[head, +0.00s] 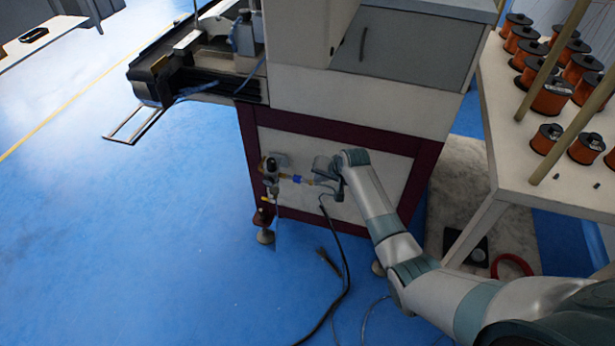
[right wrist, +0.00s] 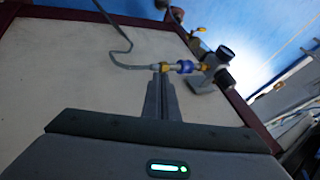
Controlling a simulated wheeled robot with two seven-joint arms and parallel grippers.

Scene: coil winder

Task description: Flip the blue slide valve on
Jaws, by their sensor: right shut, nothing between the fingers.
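The blue slide valve (head: 297,179) is a small blue collar between brass fittings on the side panel of the machine. It also shows in the right wrist view (right wrist: 184,67), just beyond and right of my fingertips. My right gripper (head: 318,182) is at the panel, just right of the valve. In the right wrist view its fingers (right wrist: 160,70) are together and empty, with the tips close to the brass end by the collar. I cannot tell whether they touch it. My left gripper does not show.
An air regulator with a gauge (head: 271,165) sits left of the valve. A dark cable (head: 345,280) hangs to the blue floor. A table with several copper wire spools (head: 552,97) stands at the right. The floor (head: 130,240) at the left is clear.

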